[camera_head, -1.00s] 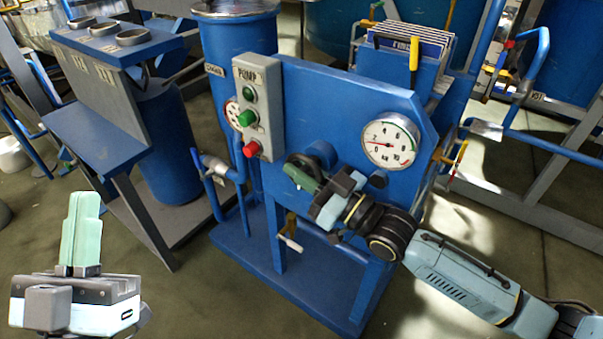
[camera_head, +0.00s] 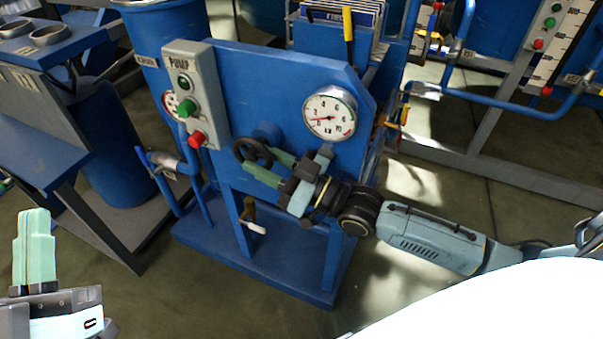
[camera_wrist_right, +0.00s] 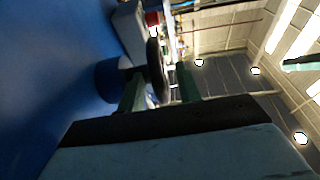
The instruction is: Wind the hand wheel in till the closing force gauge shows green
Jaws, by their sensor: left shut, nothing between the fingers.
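The black hand wheel (camera_head: 252,152) sits on a round blue boss on the front of the blue pump panel (camera_head: 265,85). My right gripper (camera_head: 266,163) is at the wheel, its green fingers apart. In the right wrist view the wheel (camera_wrist_right: 157,70) shows edge-on between the fingers (camera_wrist_right: 160,88), with a visible gap to the right finger. The closing force gauge (camera_head: 330,115) is a white dial above and right of the wheel. Its red needle points left, on the low side of the scale. My left gripper (camera_head: 34,245) is shut and empty at the lower left.
A grey PUMP box (camera_head: 194,95) with green and red buttons is left of the wheel. A valve with a pale handle (camera_head: 252,222) is below the wheel. A blue bench (camera_head: 40,150) stands at the left. Open floor (camera_head: 200,300) lies in front.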

